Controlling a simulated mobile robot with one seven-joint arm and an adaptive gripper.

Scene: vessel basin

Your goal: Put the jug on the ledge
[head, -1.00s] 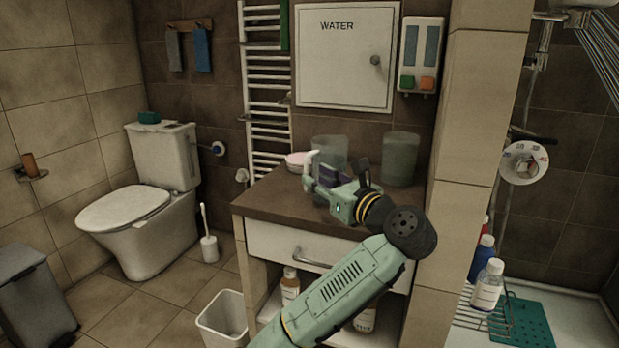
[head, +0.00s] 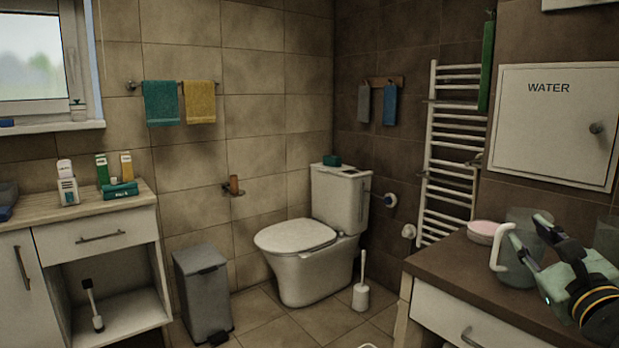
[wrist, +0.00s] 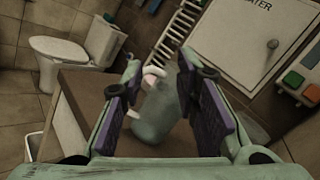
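The jug (head: 520,243) is a translucent grey-green vessel with a white handle, upright on the brown counter (head: 450,268) at the right of the head view. My gripper (head: 530,238) is at the jug, partly covering it. In the wrist view, the jug (wrist: 158,118) shows between and beyond my two spread fingers (wrist: 160,100), with the white handle towards the left finger. I see no clear grip on it. The ledge (head: 45,127) appears to be the pale sill under the window at the far left of the head view.
A small bottle (head: 77,112) and a blue item (head: 7,122) sit on the sill. Below is a wooden-topped cabinet (head: 135,197) with bottles. A pink-topped bowl (head: 485,232) stands behind the jug. A toilet (head: 296,240) and grey bin (head: 203,290) stand along the far wall; some tiled floor is clear.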

